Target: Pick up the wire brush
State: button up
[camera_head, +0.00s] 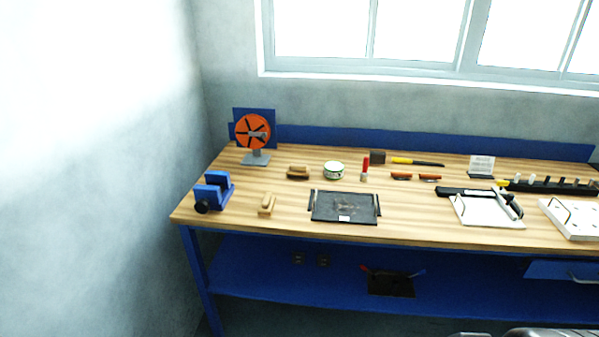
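A small brown block with a dark underside (298,172), which looks like the wire brush, lies on the wooden workbench (240,228) left of the green-and-white bowl (334,169). It is too small for me to make out bristles. A lighter wooden block (266,205) lies nearer the front edge, and I cannot tell for sure which of the two is a brush. Nothing touches the brown block. My gripper is not in view; only a grey part, possibly mine, shows at the bottom right edge.
A blue vise (213,190) and an orange wheel on a stand (252,132) stand at the left. A black tray (343,207) lies at the front middle. Red-brown tools (401,176), a red-topped item (365,168) and white boards (487,211) fill the right. A blue shelf (240,275) is below.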

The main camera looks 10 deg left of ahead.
aim_at(298, 170)
jog(key=i+j, duration=0.95)
jog(key=i, duration=0.3)
jog(key=i+j, duration=0.5)
jog(key=i, duration=0.1)
